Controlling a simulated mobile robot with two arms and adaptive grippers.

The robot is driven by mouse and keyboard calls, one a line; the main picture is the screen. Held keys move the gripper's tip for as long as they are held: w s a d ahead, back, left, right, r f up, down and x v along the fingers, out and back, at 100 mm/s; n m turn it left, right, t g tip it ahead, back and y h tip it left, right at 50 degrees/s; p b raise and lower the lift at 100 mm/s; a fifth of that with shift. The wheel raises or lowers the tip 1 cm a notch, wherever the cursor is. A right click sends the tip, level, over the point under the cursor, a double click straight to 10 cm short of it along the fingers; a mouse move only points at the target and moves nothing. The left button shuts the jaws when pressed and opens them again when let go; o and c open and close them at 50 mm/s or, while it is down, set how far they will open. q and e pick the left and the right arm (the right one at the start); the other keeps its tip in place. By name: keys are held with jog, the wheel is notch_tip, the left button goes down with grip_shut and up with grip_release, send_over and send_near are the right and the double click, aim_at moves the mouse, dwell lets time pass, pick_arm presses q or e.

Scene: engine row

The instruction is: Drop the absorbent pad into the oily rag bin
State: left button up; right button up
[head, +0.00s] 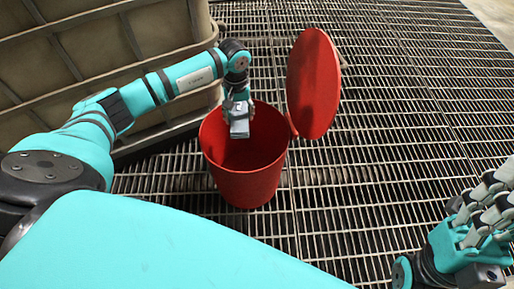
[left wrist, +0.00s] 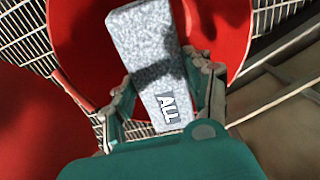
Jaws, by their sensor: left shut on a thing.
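The oily rag bin (head: 246,183) is a round red bin standing on the grating, with its red lid (head: 314,84) swung open to the right. My left gripper (head: 239,119) is over the bin's mouth, shut on the absorbent pad (head: 239,129).
A large pale tank in a metal frame (head: 105,60) stands at the upper left, close behind my left arm. The floor is open metal grating (head: 400,110), clear to the right of the bin.

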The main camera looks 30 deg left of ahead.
pick_arm(q)
jog(key=o, duration=1.1)
notch_tip(320, 180, up, 12)
